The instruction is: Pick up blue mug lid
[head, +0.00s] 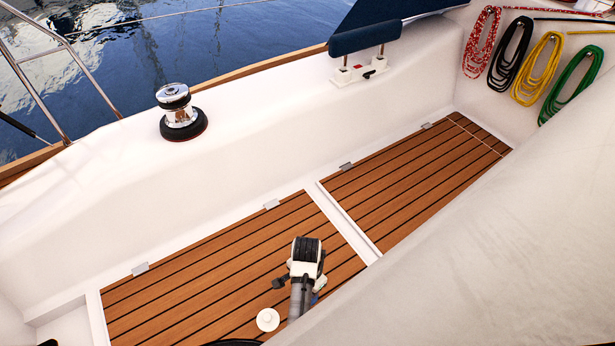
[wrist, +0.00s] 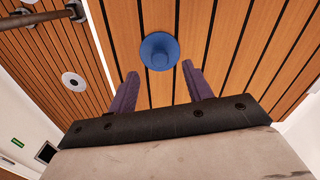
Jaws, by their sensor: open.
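The blue mug lid (wrist: 159,51) is a round blue disc with a raised middle, on the wooden slats in the wrist view. My gripper (wrist: 159,72) is open, with its two purple fingers apart and nothing between them that I can see. The lid lies just beyond the fingertips, roughly centred on the gap. I cannot tell the height of the fingers above it. In the head view my arm (head: 305,258) covers part of the slatted bench, and the lid cannot be made out clearly there.
The slatted wooden bench (head: 215,268) is mostly bare. A small white round thing (head: 267,319) sits left of my arm. A white divider (head: 343,222) splits the slats. A winch (head: 180,112) stands on the ledge, and coloured ropes (head: 541,68) hang at the upper right.

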